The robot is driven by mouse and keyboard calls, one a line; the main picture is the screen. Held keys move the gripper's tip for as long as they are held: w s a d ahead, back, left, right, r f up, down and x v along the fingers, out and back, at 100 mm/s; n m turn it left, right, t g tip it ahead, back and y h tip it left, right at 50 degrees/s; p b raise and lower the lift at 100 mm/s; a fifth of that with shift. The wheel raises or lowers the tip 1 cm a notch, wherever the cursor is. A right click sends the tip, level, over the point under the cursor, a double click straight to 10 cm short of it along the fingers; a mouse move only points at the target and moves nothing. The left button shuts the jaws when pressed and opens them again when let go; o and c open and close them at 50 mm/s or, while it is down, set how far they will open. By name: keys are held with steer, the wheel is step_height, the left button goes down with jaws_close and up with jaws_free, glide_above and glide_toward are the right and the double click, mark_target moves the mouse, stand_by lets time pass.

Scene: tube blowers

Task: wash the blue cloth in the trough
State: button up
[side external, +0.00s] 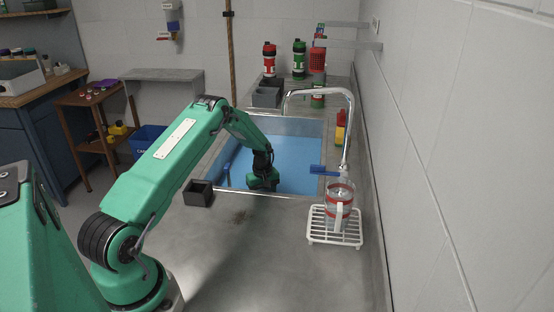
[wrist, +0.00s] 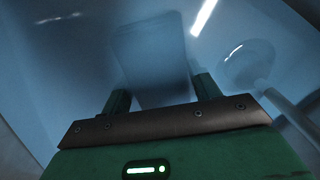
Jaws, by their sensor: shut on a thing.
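The trough (side external: 296,126) is a sunken basin in the grey counter, filled with blue water or lined in blue. My gripper (side external: 263,182) reaches down into its near part. In the wrist view my gripper (wrist: 160,90) has its two green fingers on either side of a flat, dim blue-grey sheet, which I take for the blue cloth (wrist: 151,50). The sheet extends away from the fingers. In the side view the cloth is hidden behind or below my gripper. How deep it lies cannot be told.
A curved tap (side external: 320,91) with a blue lever (side external: 324,170) stands at the trough's right edge. A glass jug (side external: 340,197) stands on a white rack (side external: 334,237) in front. A dark box (side external: 198,193) sits near the front left corner. Bottles (side external: 299,60) stand behind.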

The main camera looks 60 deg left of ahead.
steer(key=shift+r, duration=0.15)
stand_by(0.4)
step_height(320, 180, up, 18)
stand_by(2.7)
